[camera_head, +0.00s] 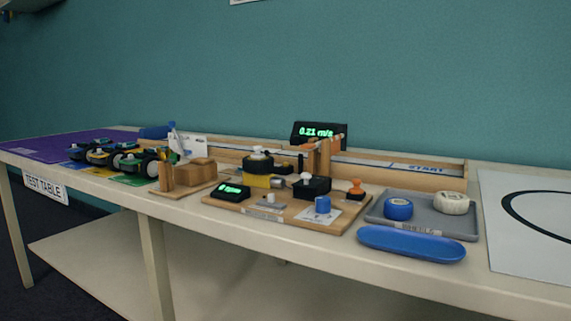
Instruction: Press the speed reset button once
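A black speed display (319,131) reads 0.21 m/s in green digits and stands at the back of the table. I cannot tell for sure which part is the speed reset button. A black box with a pale knob (307,185), a small grey plate with a light raised piece (269,201) and an orange knob-shaped piece (356,187) are on or beside the wooden board (302,224). A smaller black display (230,190) with green digits sits at the board's left. Neither of my grippers is in view.
A grey tray (430,229) holds a blue roll and a white roll. A blue dish (411,244) lies at the front edge. Several small cars (110,158) stand at left, near wooden blocks (197,171). A white sheet (515,250) with a black curve covers the right end.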

